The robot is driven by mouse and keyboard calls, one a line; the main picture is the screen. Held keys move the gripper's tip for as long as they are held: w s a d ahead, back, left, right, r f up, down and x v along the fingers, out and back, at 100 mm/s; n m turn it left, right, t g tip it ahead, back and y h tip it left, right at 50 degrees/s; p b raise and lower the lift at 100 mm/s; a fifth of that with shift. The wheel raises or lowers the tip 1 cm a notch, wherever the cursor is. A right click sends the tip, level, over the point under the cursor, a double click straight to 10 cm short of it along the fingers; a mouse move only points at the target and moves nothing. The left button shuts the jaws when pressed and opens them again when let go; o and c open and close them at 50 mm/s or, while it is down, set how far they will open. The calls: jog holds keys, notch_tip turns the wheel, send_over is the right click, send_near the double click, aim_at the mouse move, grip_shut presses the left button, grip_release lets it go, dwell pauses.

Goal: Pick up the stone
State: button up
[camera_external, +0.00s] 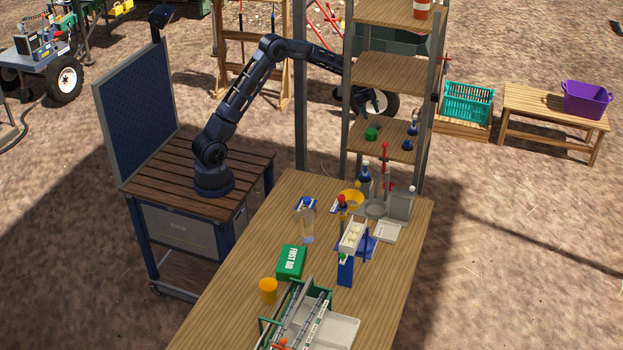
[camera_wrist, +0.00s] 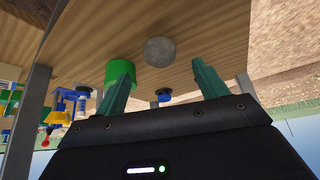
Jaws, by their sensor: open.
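The stone (camera_wrist: 158,52) is a grey, roundish piece on a wooden shelf board in the wrist view. It lies ahead of my gripper (camera_wrist: 161,66), between the lines of the two green fingers and apart from them. My gripper is open and empty. In the external view my arm reaches into the shelf rack from the left, with my gripper (camera_external: 377,106) above the lower shelf. I cannot make out the stone in the external view.
A green cup (camera_wrist: 119,72) stands close to the stone, near the left finger; it also shows in the external view (camera_external: 371,133). Blue-based items (camera_external: 408,145) stand farther right on that shelf (camera_external: 390,143). Another board (camera_external: 392,74) is above. Rack posts (camera_external: 347,120) flank it.

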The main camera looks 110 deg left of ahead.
aim_at(376, 126)
jog(key=shift+x, duration=3.35)
jog(key=c, duration=1.2)
